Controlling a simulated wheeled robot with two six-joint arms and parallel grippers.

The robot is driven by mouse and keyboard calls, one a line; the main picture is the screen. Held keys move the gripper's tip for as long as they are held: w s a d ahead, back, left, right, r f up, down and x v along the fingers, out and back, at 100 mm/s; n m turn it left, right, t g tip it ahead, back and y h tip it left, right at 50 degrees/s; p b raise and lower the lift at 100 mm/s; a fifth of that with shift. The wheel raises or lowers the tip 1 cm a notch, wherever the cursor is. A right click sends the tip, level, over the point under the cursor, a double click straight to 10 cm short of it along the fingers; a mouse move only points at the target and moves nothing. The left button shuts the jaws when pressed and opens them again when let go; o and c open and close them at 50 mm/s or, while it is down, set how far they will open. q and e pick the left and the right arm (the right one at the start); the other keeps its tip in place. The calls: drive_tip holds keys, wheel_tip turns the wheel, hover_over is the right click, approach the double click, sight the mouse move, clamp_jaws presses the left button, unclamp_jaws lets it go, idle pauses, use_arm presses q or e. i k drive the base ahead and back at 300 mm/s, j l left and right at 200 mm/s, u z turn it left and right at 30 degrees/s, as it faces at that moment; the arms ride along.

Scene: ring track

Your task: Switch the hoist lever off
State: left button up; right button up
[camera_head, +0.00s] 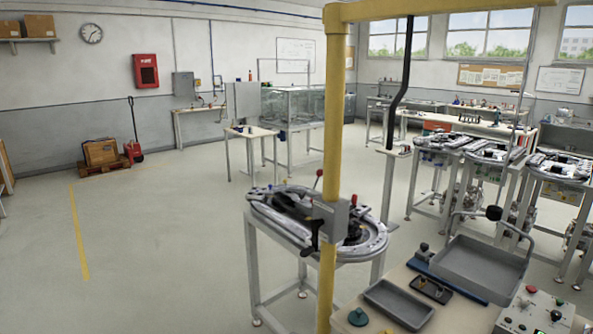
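A yellow hoist post (328,275) stands upright in the middle of the view, with a yellow beam (440,10) running right from its top. A grey box (337,214) is fixed on the post at about table height. A dark handle (313,236) sticks out at the box's lower left and points downward. A small red knob (319,173) shows just left of the post, above the box; I cannot tell whether it belongs to the box or to the table behind. Neither of my grippers shows in this view.
A ring track table (372,247) stands directly behind the post. In front right, a bench holds a large grey tray (480,268), a smaller tray (399,304) and a button panel (535,310). A black hose (404,80) hangs from the beam.

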sight(320, 172)
drive_tip(key=i+j+z, duration=0.1)
drive_tip(key=i+j, duration=0.4)
drive_tip(key=i+j+z, duration=0.1)
drive_tip(key=i+j, duration=0.4)
drive_tip(key=j, duration=0.15)
drive_tip(key=i+j+z, duration=0.15)
drive_tip(key=i+j, duration=0.2)
drive_tip(key=i, duration=0.2)
